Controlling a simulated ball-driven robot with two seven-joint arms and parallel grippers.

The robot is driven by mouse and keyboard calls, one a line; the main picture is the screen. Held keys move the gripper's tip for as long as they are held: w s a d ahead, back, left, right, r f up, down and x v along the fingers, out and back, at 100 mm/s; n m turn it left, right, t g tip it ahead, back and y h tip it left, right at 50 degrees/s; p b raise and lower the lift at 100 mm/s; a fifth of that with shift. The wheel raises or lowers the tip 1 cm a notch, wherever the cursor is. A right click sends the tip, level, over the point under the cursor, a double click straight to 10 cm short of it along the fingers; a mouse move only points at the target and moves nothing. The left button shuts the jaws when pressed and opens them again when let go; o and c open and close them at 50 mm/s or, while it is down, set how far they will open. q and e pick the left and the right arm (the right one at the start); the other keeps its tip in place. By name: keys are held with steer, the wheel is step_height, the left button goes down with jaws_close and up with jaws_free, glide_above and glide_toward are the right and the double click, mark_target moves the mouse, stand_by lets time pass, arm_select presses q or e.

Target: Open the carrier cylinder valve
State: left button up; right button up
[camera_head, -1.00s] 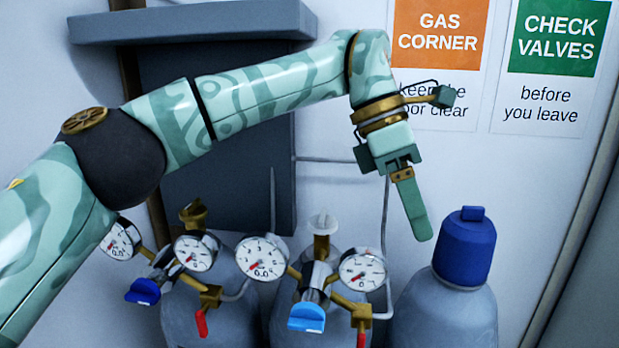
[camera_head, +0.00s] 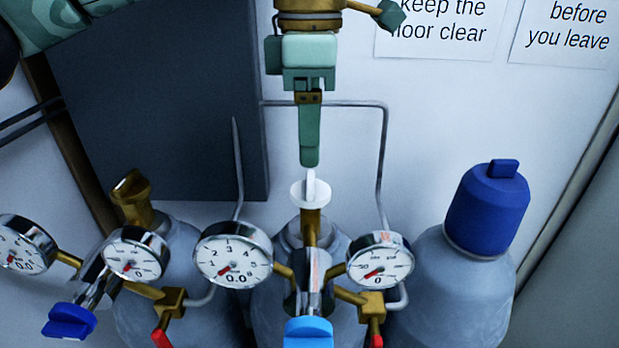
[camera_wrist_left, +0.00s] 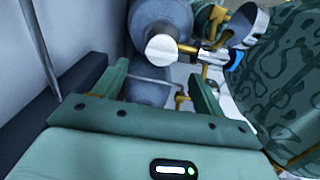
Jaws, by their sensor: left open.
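The middle grey gas cylinder (camera_head: 270,318) has a brass valve with a white knob (camera_head: 311,192) on top. The knob also shows in the wrist view (camera_wrist_left: 161,48). No label tells me which cylinder is the carrier one. The left cylinder (camera_head: 150,318) has a brass-coloured valve knob (camera_head: 130,187). My left gripper (camera_head: 309,163) points down just above the white knob, seen edge-on. In the wrist view its fingers (camera_wrist_left: 158,74) are apart and empty, with the knob beyond their tips; contact is not clear. My right gripper is out of view.
Gauges (camera_head: 233,254) and a light blue regulator knob (camera_head: 309,331) stand in front of the middle valve. A cylinder with a blue cap (camera_head: 488,212) stands at right. A thin grey pipe (camera_head: 384,160) and a dark panel (camera_head: 160,100) are behind.

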mark_target(311, 181)
arm_select(q)
step_height(311, 181, down, 6)
steer(key=shift+s+b, duration=0.1)
steer(key=shift+b, duration=0.2)
steer(key=shift+d, duration=0.1)
steer(key=c, duration=1)
